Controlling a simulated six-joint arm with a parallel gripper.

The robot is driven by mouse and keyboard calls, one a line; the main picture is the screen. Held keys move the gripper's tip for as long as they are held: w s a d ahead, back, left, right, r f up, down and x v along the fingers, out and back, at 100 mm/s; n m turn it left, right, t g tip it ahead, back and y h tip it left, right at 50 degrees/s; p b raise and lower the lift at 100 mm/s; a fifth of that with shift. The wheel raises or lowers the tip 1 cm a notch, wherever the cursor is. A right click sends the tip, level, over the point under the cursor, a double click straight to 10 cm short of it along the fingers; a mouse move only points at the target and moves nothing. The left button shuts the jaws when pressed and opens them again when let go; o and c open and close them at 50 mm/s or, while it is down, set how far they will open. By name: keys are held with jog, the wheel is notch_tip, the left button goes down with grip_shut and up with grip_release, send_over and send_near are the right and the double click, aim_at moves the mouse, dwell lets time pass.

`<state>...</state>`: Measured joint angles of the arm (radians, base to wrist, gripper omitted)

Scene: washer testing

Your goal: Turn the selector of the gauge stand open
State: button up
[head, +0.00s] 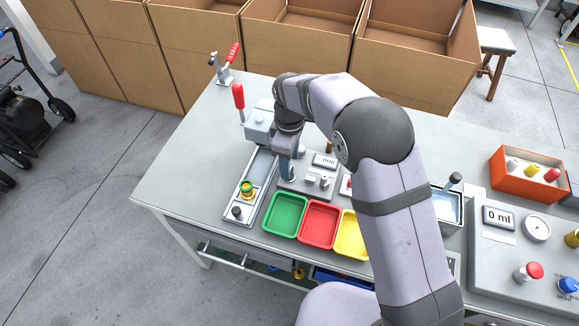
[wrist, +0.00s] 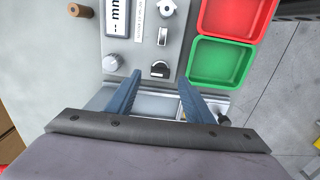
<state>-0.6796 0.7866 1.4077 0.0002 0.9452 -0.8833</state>
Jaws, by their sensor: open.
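The gauge stand (head: 292,187) is a grey panel with an "mm" display, partly hidden behind my gripper (head: 289,172) in the head view. In the wrist view the gauge stand (wrist: 137,50) shows a silver knob (wrist: 112,62), a small lever switch (wrist: 162,37), a pale round knob (wrist: 166,8) and a black knob with a light bar (wrist: 160,69). The black knob looks like the selector. My gripper (wrist: 160,77) is open, with its two blue fingers apart and nothing held. The black knob appears between the fingertips; I cannot tell the height gap.
Green (head: 283,214), red (head: 319,224) and yellow (head: 350,235) trays sit in front of the stand. A rail fixture (head: 259,175) stands left of it, with a red-handled clamp (head: 239,97) behind. Bare table lies at the left corner.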

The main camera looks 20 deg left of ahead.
jog(key=shift+r+b, duration=0.35)
jog(key=shift+r, duration=1.75)
jog(key=shift+d, duration=0.15)
jog(key=d+m, duration=0.1)
jog(key=d, duration=0.2)
jog(key=d+r+m, duration=0.1)
jog(key=d+m, duration=0.1)
jog(key=d, duration=0.1)
jog(key=d+r+m, duration=0.1)
jog(key=d, duration=0.3)
jog(key=shift+s+m, duration=0.15)
jog(key=shift+m, duration=0.15)
jog(key=s+d+m, duration=0.6)
jog(key=s+d, duration=0.2)
jog(key=d, duration=0.2)
jog(key=s+d+f+m, duration=0.1)
jog(key=s+d+m, duration=0.6)
jog(key=d, duration=0.4)
jog(key=shift+s+d+f, duration=0.15)
jog(key=shift+s+f, duration=0.1)
jog(key=shift+s, duration=0.6)
